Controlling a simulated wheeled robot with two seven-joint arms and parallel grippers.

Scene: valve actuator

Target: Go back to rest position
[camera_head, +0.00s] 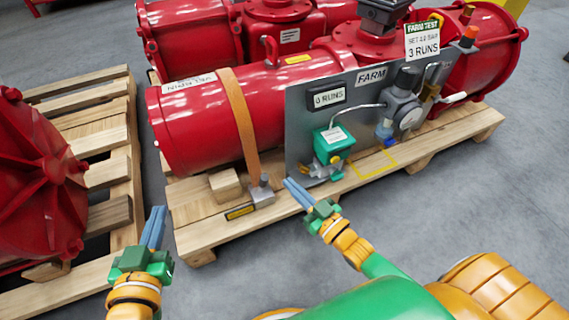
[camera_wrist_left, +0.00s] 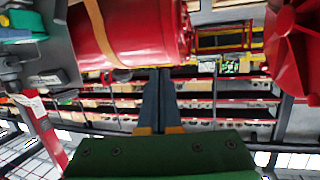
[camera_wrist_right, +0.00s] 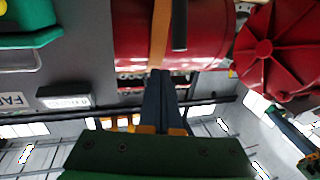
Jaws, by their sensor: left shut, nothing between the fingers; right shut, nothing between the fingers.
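My left gripper (camera_head: 156,226) is shut and empty at the lower left of the head view. Its closed fingers (camera_wrist_left: 160,100) show in the left wrist view with nothing between them. My right gripper (camera_head: 297,192) is shut and empty in front of the grey panel, just right of the strap's foot in the picture. Its fingers (camera_wrist_right: 162,98) are together in the right wrist view. The red valve actuator (camera_head: 205,125) lies on a wooden pallet, with an orange strap (camera_head: 240,120) over it. In the head view I cannot tell whether the right fingertips touch anything.
The grey panel (camera_head: 300,125) carries a green box (camera_head: 333,143), a gauge unit (camera_head: 403,105) and signs. The pallet (camera_head: 215,225) edge lies close to both grippers. Another red actuator (camera_head: 40,180) stands on a pallet at left. Grey floor (camera_head: 490,200) is clear at right.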

